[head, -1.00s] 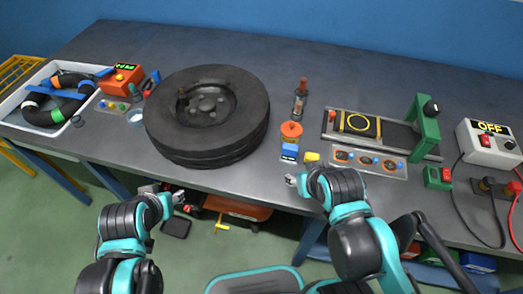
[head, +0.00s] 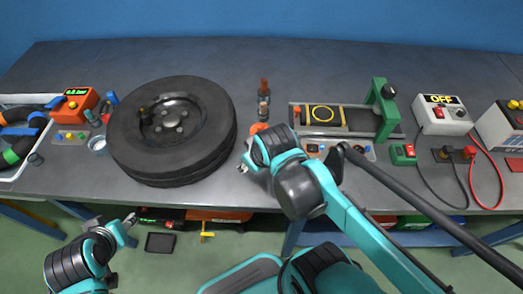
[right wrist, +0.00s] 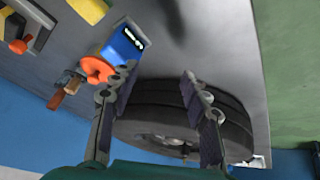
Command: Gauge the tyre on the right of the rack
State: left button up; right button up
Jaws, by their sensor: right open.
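One black tyre (head: 205,148) lies flat on the bench, left of centre in the head view; it also shows between my fingers in the right wrist view (right wrist: 165,97). I cannot make out a rack. A blue block with a small display (right wrist: 124,46) stands beside an orange round part (right wrist: 97,69); in the head view my right arm hides the blue block, and a bit of orange (head: 257,127) shows. My right gripper (head: 246,164) is open and empty, just right of the tyre, apart from the blue block. My left gripper (head: 131,221) is low, in front of the bench; its jaws are unclear.
A roller device with a green post (head: 384,108) and an OFF box (head: 444,113) with cables stand to the right. A white tray (head: 14,176) of hoses and an orange meter (head: 76,101) are at left. The back of the bench is clear.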

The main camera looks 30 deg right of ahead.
jog(key=w+d+r+n+g+p, duration=0.1)
jog(key=d+n+p, duration=0.1)
jog(key=p, duration=0.1)
jog(key=w+d+r+n+g+p, duration=0.1)
jog(key=d+r+n+g+p, duration=0.1)
jog(key=n+p, duration=0.1)
jog(key=w+d+r+n+g+p, duration=0.2)
jog(key=n+p, duration=0.1)
jog(key=p, duration=0.2)
jog(key=shift+d+f+n+p, duration=0.15)
jog(key=shift+n+p, duration=0.15)
jog(key=shift+p, duration=0.2)
jog(key=shift+d+f+g, duration=0.1)
jog(key=shift+f+g, duration=0.15)
jog(key=shift+g, duration=0.05)
jog(key=shift+n, duration=0.3)
jog(key=f+b, duration=0.1)
jog(key=f, duration=0.1)
jog(key=f+b, duration=0.1)
jog(key=f, duration=0.1)
jog(key=a+f+b, duration=0.1)
jog(key=f, duration=0.1)
jog(key=shift+s+f, duration=0.2)
jog(key=shift+f, duration=0.7)
grip_shut()
